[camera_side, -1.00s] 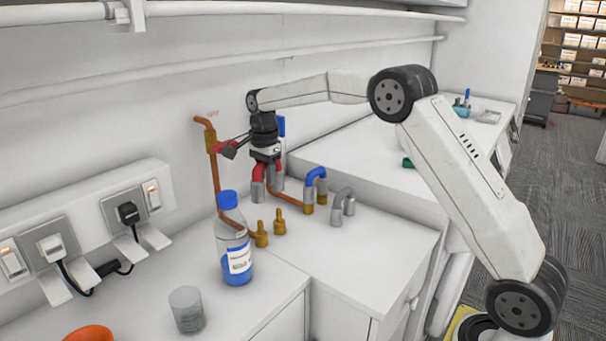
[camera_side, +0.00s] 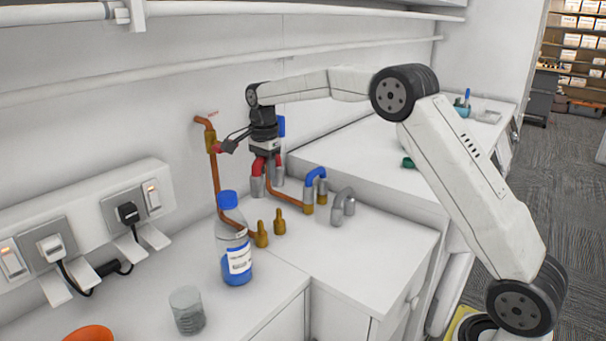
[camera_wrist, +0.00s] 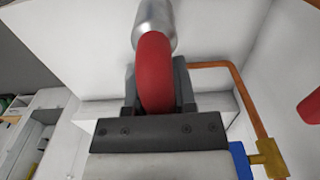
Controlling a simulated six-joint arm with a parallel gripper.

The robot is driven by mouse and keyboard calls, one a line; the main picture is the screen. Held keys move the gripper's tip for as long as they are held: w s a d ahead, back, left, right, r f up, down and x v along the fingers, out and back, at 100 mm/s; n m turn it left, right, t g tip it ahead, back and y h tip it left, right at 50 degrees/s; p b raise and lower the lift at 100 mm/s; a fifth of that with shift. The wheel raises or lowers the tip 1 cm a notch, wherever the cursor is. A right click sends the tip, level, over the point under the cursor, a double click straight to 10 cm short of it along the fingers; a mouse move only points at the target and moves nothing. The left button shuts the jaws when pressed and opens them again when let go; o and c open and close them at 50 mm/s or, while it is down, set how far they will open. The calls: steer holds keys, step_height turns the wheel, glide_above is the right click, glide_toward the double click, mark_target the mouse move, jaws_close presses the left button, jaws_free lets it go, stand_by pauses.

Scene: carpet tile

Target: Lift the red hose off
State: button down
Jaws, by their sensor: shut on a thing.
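The red hose (camera_side: 259,167) is a short bent hose with silver end sleeves (camera_side: 257,187), near the wall at the back of the bench. My gripper (camera_side: 266,153) is above it and shut on its bend. In the wrist view the red hose (camera_wrist: 155,70) runs between the two dark fingers of my gripper (camera_wrist: 157,88), with a silver sleeve (camera_wrist: 153,22) at its far end. The side view does not clearly show whether the sleeves touch the bench or what is under them.
A copper pipe with a valve (camera_side: 212,142) rises just left of my gripper. A blue hose (camera_side: 315,174) and grey hose (camera_side: 345,195) stand to the right. Brass fittings (camera_side: 279,222) and a blue-capped bottle (camera_side: 236,250) stand in front. The right bench front is clear.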

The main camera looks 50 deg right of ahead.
steer(key=shift+r, duration=1.85)
steer(key=shift+s, duration=0.1)
